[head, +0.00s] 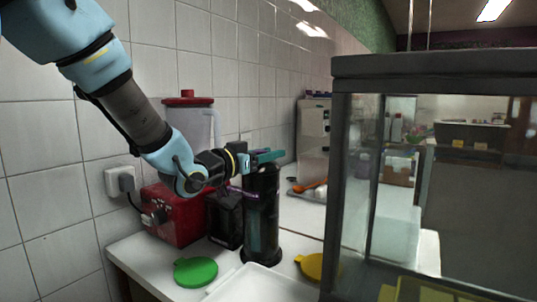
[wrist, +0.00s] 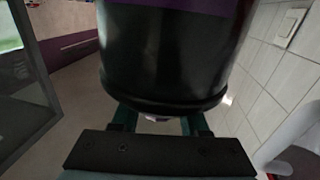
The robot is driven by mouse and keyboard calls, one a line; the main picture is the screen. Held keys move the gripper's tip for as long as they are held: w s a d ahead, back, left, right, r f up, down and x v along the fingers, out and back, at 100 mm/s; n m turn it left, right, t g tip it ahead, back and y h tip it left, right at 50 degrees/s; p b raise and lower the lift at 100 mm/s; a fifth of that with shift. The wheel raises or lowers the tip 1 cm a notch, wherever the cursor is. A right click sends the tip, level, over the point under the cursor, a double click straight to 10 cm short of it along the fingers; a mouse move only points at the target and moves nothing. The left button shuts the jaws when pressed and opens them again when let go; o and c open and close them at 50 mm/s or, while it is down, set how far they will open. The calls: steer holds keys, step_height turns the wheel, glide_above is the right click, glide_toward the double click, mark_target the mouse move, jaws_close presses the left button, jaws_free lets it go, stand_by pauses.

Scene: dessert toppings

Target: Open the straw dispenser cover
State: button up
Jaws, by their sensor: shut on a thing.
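The straw dispenser (head: 262,222) is a tall dark cylinder standing upright on the white counter in the head view. My gripper (head: 264,157) is at its top end, reaching in from the left, with its teal fingers at the cover (head: 262,172). In the wrist view the dark, rounded cover (wrist: 170,60) fills the upper middle, and my fingers (wrist: 160,122) meet its rim. A small pale purple bit shows between the fingers. My gripper is shut on the cover. The exact contact is mostly hidden, and I cannot tell whether the cover is lifted.
A red blender (head: 180,215) and a dark box (head: 225,218) stand left of the dispenser. A green lid (head: 195,271), a white tray (head: 262,287) and a yellow lid (head: 316,266) lie in front. A glass case (head: 432,66) stands close on the right; a tiled wall is behind.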

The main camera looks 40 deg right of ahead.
jaws_close()
stand_by(0.9)
